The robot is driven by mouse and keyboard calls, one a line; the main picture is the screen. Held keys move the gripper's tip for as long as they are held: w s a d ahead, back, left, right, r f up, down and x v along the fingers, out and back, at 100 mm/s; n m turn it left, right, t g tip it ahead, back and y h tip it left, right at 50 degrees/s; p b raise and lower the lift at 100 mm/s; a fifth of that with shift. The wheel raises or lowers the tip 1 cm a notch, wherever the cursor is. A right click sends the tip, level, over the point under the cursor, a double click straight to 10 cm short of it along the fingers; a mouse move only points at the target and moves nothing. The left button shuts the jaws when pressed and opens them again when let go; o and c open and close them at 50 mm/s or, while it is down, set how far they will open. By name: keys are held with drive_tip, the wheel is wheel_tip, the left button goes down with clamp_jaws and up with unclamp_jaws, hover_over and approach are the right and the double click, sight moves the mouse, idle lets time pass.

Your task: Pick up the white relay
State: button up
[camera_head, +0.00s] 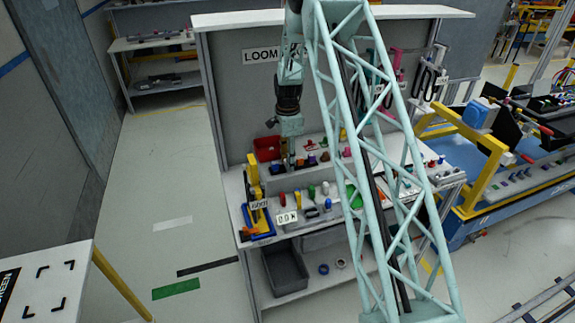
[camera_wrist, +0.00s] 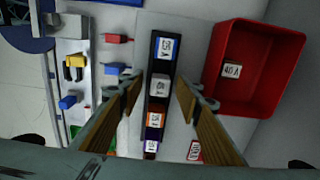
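The white relay (camera_wrist: 159,86) sits in a black holder strip (camera_wrist: 153,104), second from the top in the wrist view, below a blue relay (camera_wrist: 165,49) labelled 25A. An orange and a purple relay (camera_wrist: 151,134) are further down the strip. My gripper (camera_wrist: 160,84) is open, with its two brown fingers on either side of the strip at the white relay. I cannot tell the remaining height above it. In the head view my gripper (camera_head: 288,163) points down at the bench's back ledge, and I cannot make out the white relay there.
A red bin (camera_wrist: 221,91) labelled 40A stands right of the strip, close to the right finger. In the head view, a yellow-and-blue fixture (camera_head: 254,195) stands at the bench's left end.

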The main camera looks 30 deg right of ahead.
idle(0.5)
drive_tip(key=c, duration=0.9)
drive_tip(key=shift+r, duration=0.1)
drive_tip(key=shift+r, duration=1.7)
drive_tip(key=s+a, duration=0.1)
drive_tip(key=s, duration=0.4)
drive_tip(key=s+a+r, duration=0.1)
drive_tip(key=s+a, duration=0.1)
drive_tip(key=s, duration=0.3)
drive_tip(key=s+a+b, duration=0.1)
drive_tip(key=s, duration=0.4)
drive_tip(key=shift+s+a+r, duration=0.2)
drive_tip(key=shift+w, duration=0.1)
